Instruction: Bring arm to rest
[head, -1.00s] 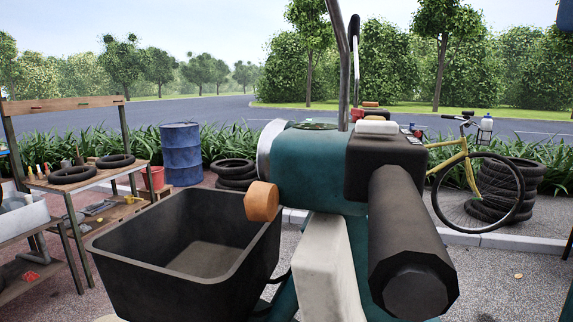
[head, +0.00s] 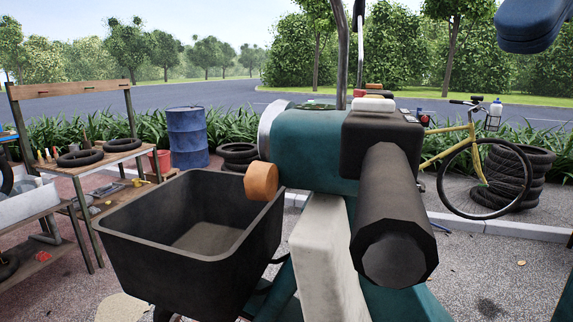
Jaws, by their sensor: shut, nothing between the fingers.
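A dark blue rounded part of my arm (head: 535,26) shows at the top right corner of the head view, in the air and clear of everything around it. My gripper is outside the picture. The compressor cart fills the middle, with a teal tank (head: 308,150), a black block (head: 380,145) and a thick black cylinder (head: 392,215) pointing towards me. A black open bin (head: 165,250) sits at its left, and I see nothing in it. An orange knob (head: 261,181) is by the bin's rim.
A wooden bench (head: 110,158) with tyres and tools stands at the left. A blue drum (head: 187,138) and stacked tyres (head: 238,157) are behind the bin. A yellow bicycle (head: 470,150) leans by a tyre pile (head: 515,180) at the right. Paving at the front right (head: 495,265) is clear.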

